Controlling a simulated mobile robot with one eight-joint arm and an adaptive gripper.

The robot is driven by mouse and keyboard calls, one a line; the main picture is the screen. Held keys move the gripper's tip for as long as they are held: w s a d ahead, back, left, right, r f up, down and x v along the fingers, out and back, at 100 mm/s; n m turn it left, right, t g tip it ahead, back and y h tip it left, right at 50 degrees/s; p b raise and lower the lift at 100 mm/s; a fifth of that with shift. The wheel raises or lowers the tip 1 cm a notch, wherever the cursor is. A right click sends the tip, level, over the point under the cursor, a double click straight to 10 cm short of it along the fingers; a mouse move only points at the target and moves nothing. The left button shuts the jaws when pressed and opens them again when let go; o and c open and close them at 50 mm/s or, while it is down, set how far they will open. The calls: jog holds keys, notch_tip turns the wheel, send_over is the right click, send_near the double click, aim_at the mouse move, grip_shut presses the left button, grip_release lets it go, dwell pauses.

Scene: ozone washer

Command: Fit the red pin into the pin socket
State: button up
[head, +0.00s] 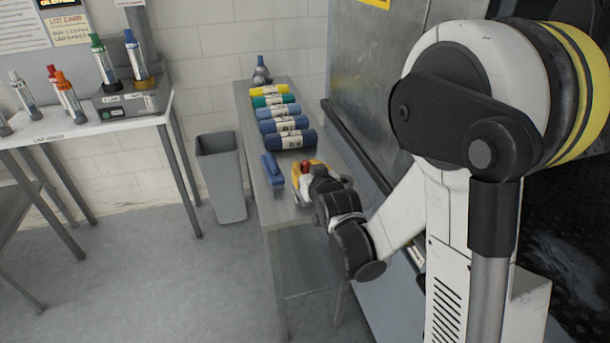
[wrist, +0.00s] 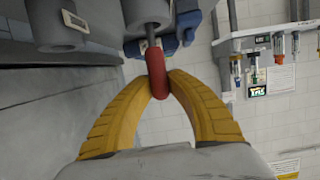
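The red pin (wrist: 156,72) is between my gripper's yellow fingertips in the wrist view, with a grey shaft running up from it. My gripper (wrist: 159,84) is shut on it, a finger at each side. In the head view my gripper (head: 304,180) is low over the narrow grey bench, near its front right edge. A small red part of the pin (head: 305,165) shows there above the yellow fingers. I cannot pick out the pin socket in either view, nor tell whether the pin touches anything else.
Several rolled coloured bundles (head: 287,123) lie along the grey bench (head: 258,210). A blue brush-like thing (head: 272,170) lies left of my gripper. A grey bin (head: 221,172) stands between the bench and a white table (head: 75,127) bearing coloured-top tubes. A dark machine wall (head: 365,75) is right.

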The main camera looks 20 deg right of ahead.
jog(key=shift+r, duration=0.15)
grip_shut()
notch_tip(320, 180, up, 10)
jog(key=p, duration=0.5)
notch_tip(320, 180, up, 9)
jog(key=p, duration=0.6)
jog(key=shift+p, duration=0.3)
jog(key=shift+f, duration=0.2)
